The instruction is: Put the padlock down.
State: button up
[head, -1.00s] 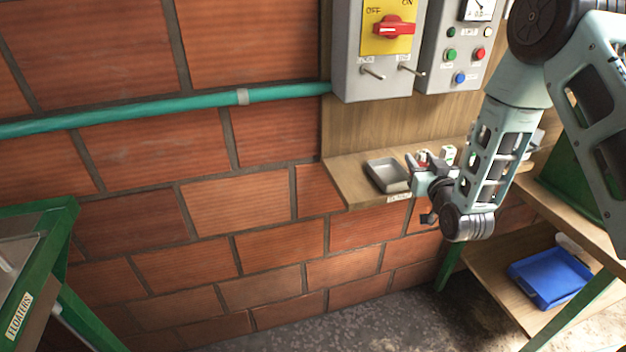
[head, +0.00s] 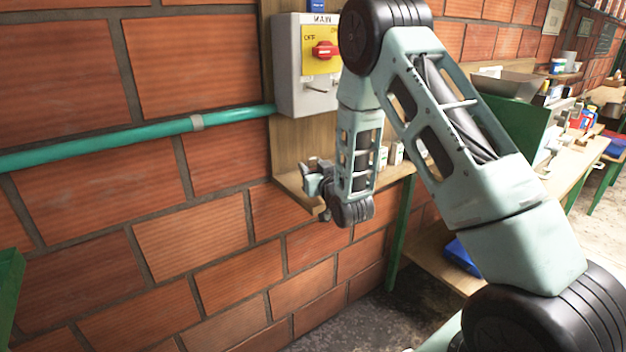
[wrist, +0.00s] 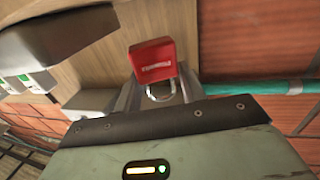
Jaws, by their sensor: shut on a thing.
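The padlock (wrist: 153,58) has a red body with pale lettering and a metal shackle. In the wrist view it sits between the fingers of my gripper (wrist: 158,90), which is shut on it around the shackle end. In the head view my gripper (head: 314,178) is at the left end of the small wooden shelf (head: 290,184), below the MAIN switch box. The padlock cannot be made out there. Whether it touches the shelf, I cannot tell.
The grey switch box (head: 297,75) with a red handle (head: 325,50) hangs above the shelf. A grey tray (wrist: 88,102) shows beside my gripper in the wrist view. Small white items (head: 396,153) stand farther right on the shelf. A teal pipe (head: 100,143) runs along the brick wall.

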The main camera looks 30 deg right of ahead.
jog(key=shift+f+p, duration=0.3)
jog(key=shift+f, duration=1.55)
jog(key=shift+f, duration=0.15)
jog(key=o, duration=1)
jog(key=shift+o, duration=0.2)
